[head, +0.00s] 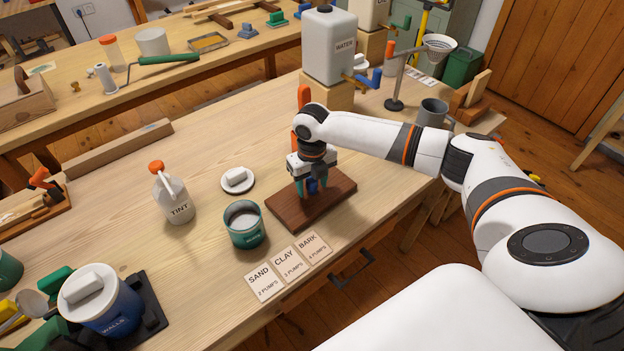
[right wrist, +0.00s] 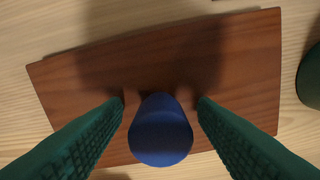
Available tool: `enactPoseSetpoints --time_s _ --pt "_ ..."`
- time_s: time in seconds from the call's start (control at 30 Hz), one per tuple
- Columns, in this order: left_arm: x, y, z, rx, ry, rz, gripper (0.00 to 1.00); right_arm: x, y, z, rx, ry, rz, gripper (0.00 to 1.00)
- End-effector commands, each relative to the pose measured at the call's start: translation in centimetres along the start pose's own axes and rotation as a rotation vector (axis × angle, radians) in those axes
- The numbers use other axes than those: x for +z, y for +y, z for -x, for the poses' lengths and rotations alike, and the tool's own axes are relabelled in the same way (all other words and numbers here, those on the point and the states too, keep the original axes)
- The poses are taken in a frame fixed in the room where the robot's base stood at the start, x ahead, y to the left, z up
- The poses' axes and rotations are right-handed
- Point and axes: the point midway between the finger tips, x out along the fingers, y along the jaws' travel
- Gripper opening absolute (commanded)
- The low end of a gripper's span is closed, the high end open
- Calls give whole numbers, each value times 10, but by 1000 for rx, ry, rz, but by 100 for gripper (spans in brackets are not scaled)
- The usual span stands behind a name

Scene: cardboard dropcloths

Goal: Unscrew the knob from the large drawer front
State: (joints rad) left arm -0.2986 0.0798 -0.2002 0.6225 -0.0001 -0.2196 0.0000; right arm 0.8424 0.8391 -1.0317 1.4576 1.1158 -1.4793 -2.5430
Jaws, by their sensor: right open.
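The large drawer front, a dark brown wooden board (head: 338,196), lies flat on the workbench; it fills much of the right wrist view (right wrist: 200,60). A blue knob (right wrist: 160,132) stands up from it, and a little of the knob shows between the fingers in the head view (head: 312,187). My right gripper (head: 311,190) points down over the board with its green fingers open. In the right wrist view the fingers (right wrist: 160,100) are on either side of the knob, with slight gaps visible. The knob's foot is hidden. My left gripper is not in view.
A water tank (head: 330,47) on a wooden block stands behind my gripper. Labelled cards (head: 289,267) lie in front.

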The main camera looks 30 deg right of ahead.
Motion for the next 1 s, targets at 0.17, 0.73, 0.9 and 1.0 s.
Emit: enactPoseSetpoints --time_s 0.17,0.73,0.9,1.0 --pt "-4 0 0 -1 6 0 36 0 0 0 0 0 0 30" --pt "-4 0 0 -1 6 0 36 0 0 1 0 1 0 53" --pt "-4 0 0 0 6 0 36 -1 0 12 -1 4 0 53" --pt "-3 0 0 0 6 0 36 -1 0 28 -1 6 1 53"
